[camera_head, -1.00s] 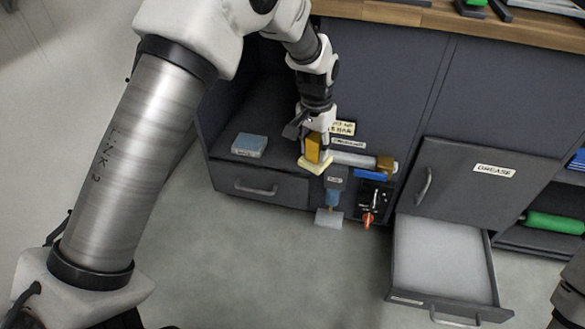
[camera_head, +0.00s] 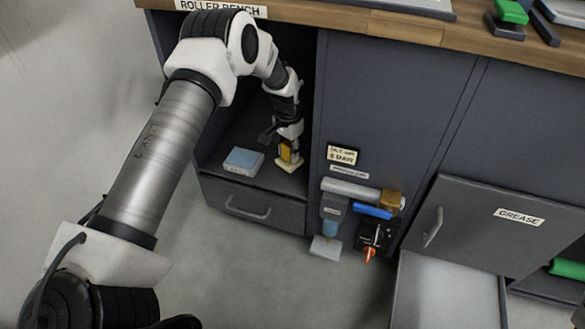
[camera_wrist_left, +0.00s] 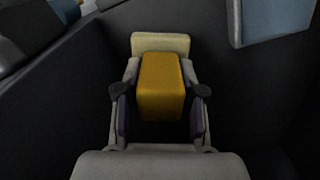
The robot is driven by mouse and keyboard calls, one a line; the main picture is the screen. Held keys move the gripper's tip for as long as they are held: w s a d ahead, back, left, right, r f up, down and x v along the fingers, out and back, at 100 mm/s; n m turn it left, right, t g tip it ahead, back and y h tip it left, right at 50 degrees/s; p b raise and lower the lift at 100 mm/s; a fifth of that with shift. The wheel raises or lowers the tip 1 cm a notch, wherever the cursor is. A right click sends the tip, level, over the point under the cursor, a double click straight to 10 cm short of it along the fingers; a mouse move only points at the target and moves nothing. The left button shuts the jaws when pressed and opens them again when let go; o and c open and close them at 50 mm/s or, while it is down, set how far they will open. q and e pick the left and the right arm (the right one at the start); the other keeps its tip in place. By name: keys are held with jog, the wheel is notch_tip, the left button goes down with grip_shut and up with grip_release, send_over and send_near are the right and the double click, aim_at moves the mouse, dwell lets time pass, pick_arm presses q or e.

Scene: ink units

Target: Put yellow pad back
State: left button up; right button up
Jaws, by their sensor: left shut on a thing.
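The yellow pad has a golden-yellow block (camera_wrist_left: 160,85) as its grip and a pale cream slab (camera_wrist_left: 160,43) at its far end. My left gripper (camera_wrist_left: 160,100) is shut on the yellow block, with one finger on each side. In the head view my left gripper (camera_head: 289,142) reaches into the open bay of the bench, and the pad's cream slab (camera_head: 289,164) is low over or on the bay's shelf (camera_head: 262,181). I cannot tell whether it touches. My right gripper is not in view.
A blue pad (camera_head: 243,161) lies on the same shelf, left of the yellow pad. The bay's side wall (camera_head: 318,120) stands close on the right. A shut drawer (camera_head: 250,205) is below. An open drawer (camera_head: 445,285) sticks out at right, under the GREASE door (camera_head: 490,215).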

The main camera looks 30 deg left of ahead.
aim_at(289, 165)
pick_arm(q)
notch_tip(289, 165, down, 6)
jog(key=shift+f+b, duration=0.15)
jog(key=shift+b, duration=1.05)
jog(key=shift+c, duration=0.5)
jog(key=o, duration=1.1)
jog(key=shift+w, duration=0.1)
notch_tip(289, 165, up, 8)
jog(key=p, duration=0.3)
jog(key=shift+p, duration=0.4)
jog(key=shift+f, duration=0.15)
